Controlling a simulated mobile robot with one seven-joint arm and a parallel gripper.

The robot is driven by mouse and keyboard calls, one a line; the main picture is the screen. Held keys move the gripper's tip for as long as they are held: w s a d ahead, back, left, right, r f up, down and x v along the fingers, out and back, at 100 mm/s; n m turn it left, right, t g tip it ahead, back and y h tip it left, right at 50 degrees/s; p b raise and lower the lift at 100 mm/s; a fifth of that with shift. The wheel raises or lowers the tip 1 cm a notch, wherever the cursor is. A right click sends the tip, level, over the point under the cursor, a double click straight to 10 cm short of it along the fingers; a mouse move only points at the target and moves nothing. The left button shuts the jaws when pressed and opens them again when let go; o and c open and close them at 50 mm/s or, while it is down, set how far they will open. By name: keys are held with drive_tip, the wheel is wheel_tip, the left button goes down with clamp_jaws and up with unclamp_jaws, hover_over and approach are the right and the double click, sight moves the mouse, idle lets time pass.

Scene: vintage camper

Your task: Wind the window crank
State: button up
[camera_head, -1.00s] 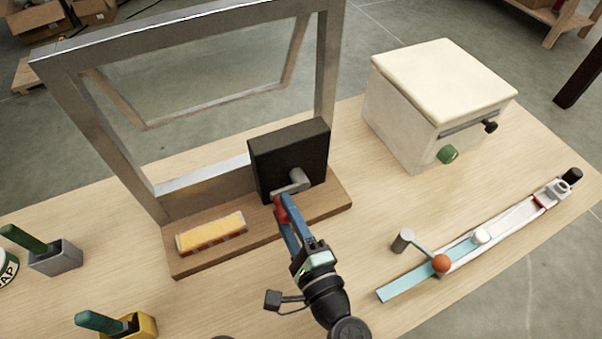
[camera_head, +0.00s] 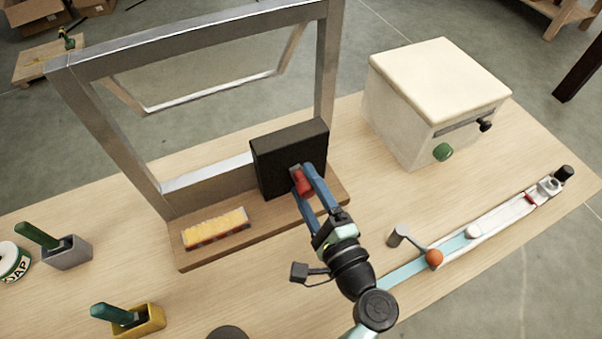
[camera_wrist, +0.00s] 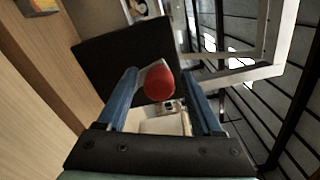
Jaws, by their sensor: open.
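The window crank has a red knob (camera_head: 303,185) on a short grey arm, mounted on the front of a black box (camera_head: 290,150) at the foot of the metal window frame (camera_head: 120,150). In the head view my gripper (camera_head: 303,180) is at the crank, with its blue fingers on either side of the red knob. In the wrist view my gripper (camera_wrist: 165,90) is open, and the red knob (camera_wrist: 159,83) shows between the fingers with gaps to both. Part of the crank arm is hidden behind the knob and fingers. The hinged pane (camera_head: 210,90) stands tilted out behind the frame.
A yellow-topped block (camera_head: 216,228) lies on the wooden base left of the box. A white box with a green knob (camera_head: 443,152) stands at the right. A rail with an orange-knobbed lever (camera_head: 434,257) lies front right. Green-handled tools in holders (camera_head: 135,318) stand at the left.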

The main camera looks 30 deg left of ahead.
drive_tip(key=shift+s+d, duration=0.1)
drive_tip(key=shift+v, duration=2.4)
drive_tip(key=shift+s+d+f, duration=0.1)
drive_tip(key=shift+s+d, duration=0.05)
drive_tip(key=shift+d, duration=0.05)
drive_tip(key=b+v, duration=0.2)
drive_tip(key=v, duration=1)
drive_tip(key=shift+s+d, duration=0.15)
drive_tip(key=shift+s, duration=0.05)
